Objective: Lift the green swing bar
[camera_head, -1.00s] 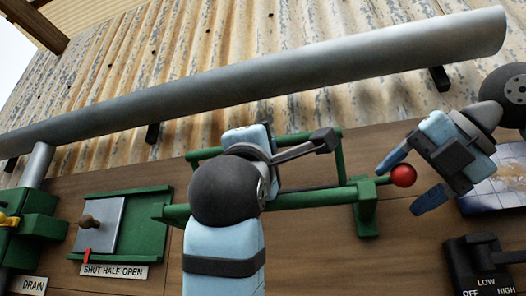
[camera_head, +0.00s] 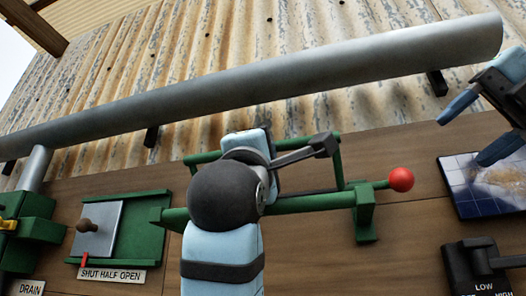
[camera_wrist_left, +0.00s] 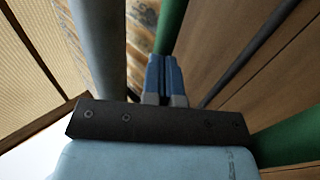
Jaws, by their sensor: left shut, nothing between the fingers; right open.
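The green swing bar (camera_head: 308,202) is a green frame on the wooden wall, with a thick lower tube and a thinner upper rail (camera_head: 205,155). A red ball (camera_head: 400,180) sits on a short rod at its right end. My left arm covers the frame's middle in the head view, hiding the left fingertips. In the left wrist view, my left gripper (camera_wrist_left: 163,65) is shut and empty, close to a green tube (camera_wrist_left: 172,25); contact cannot be told. My right gripper (camera_head: 464,138) is open and empty, right of and above the red ball, clear of it.
A long grey pipe (camera_head: 270,85) slants above the frame. Left is a green slide gate (camera_head: 150,228) with a plate labelled SHUT HALF OPEN (camera_head: 112,275). A solar-like panel (camera_head: 480,190) and black LOW/HIGH switch (camera_head: 468,265) are at the right.

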